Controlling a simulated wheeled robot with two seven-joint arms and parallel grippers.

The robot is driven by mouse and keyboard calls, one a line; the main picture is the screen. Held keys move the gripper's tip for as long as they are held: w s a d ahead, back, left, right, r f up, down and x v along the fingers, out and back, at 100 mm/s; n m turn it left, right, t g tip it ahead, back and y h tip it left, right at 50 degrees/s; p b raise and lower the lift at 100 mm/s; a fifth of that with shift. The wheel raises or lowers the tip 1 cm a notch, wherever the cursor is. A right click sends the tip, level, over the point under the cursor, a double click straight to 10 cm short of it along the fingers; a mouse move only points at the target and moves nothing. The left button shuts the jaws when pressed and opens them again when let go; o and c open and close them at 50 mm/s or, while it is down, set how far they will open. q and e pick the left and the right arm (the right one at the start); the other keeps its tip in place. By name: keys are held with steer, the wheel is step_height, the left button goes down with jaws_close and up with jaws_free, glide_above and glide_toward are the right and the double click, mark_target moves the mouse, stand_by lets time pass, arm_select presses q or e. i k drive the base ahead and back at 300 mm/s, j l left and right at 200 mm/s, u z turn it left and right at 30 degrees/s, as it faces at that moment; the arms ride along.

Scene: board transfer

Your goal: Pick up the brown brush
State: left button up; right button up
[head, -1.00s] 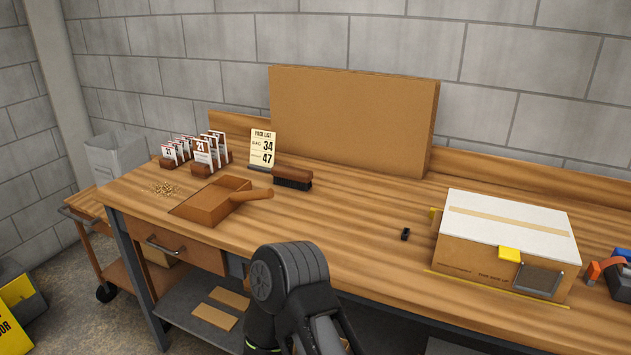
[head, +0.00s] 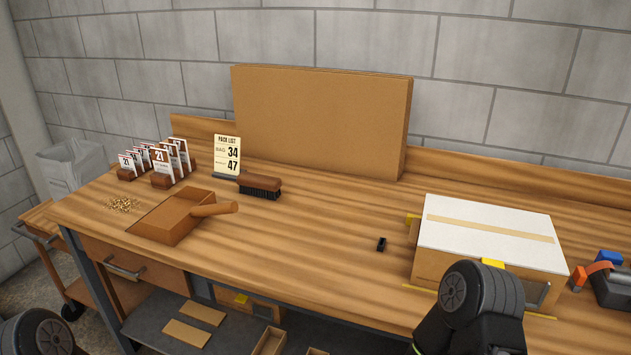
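The brown brush (head: 260,184) lies on the workbench with its dark bristles facing down, just right of the pack list card and in front of the large cardboard panel. Nothing is holding it. Dark links of my arms show at the lower left corner and at the lower right in front of the white-topped box. The fingers of both grippers are out of the picture.
A brown dustpan (head: 172,220) sits left of the brush, its handle pointing toward it. The pack list card (head: 227,156) stands close by. A cardboard panel (head: 320,120) leans behind. A white-topped box (head: 488,236) is at right. The bench (head: 300,240) is clear in front of the brush.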

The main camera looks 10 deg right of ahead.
mark_target(248, 183)
steer(key=j+z, duration=0.15)
steer(key=j, duration=1.55)
